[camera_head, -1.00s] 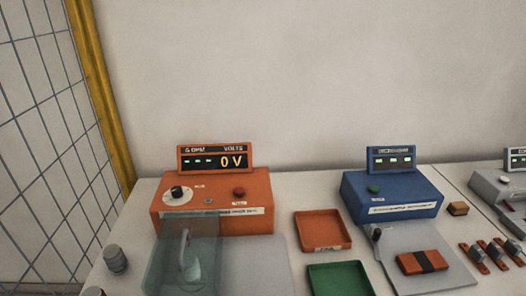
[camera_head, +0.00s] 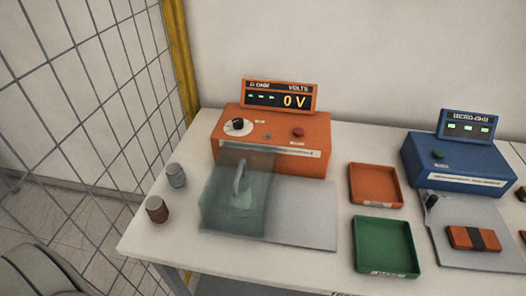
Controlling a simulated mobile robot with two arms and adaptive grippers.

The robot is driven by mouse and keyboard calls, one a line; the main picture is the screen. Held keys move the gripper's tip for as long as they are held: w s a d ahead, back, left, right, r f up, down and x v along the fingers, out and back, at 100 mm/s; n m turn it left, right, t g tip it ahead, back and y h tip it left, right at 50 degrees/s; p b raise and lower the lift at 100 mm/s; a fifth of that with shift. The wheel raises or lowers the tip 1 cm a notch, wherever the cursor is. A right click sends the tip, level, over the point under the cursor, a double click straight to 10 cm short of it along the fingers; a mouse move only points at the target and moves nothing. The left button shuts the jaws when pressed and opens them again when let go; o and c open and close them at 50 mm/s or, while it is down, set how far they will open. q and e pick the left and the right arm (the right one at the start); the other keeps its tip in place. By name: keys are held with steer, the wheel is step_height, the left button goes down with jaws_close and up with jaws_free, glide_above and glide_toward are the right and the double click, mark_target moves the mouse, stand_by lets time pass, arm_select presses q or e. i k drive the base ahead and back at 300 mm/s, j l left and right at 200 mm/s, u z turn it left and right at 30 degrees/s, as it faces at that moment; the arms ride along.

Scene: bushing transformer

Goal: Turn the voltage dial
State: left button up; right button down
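The voltage dial (camera_head: 238,124) is a black knob on a white round plate, at the left of the top of the orange box (camera_head: 270,135). The display (camera_head: 279,97) behind it reads 0 V, with green dashes beside it. A red button (camera_head: 298,132) sits to the right of the dial. A clear greenish cover (camera_head: 236,190) with a handle stands in front of the box. Neither of my grippers is in view, and nothing touches the dial.
An orange tray (camera_head: 352,184) and a green tray (camera_head: 357,250) lie right of the box. A blue meter box (camera_head: 455,163) stands farther right. A grey cylinder (camera_head: 176,175) and a brown cylinder (camera_head: 157,209) stand at the table's left edge. A mesh fence (camera_head: 100,95) is at the left.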

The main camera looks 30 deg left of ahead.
mark_target(238, 123)
steer(key=u, duration=1.3)
steer(key=k, duration=0.05)
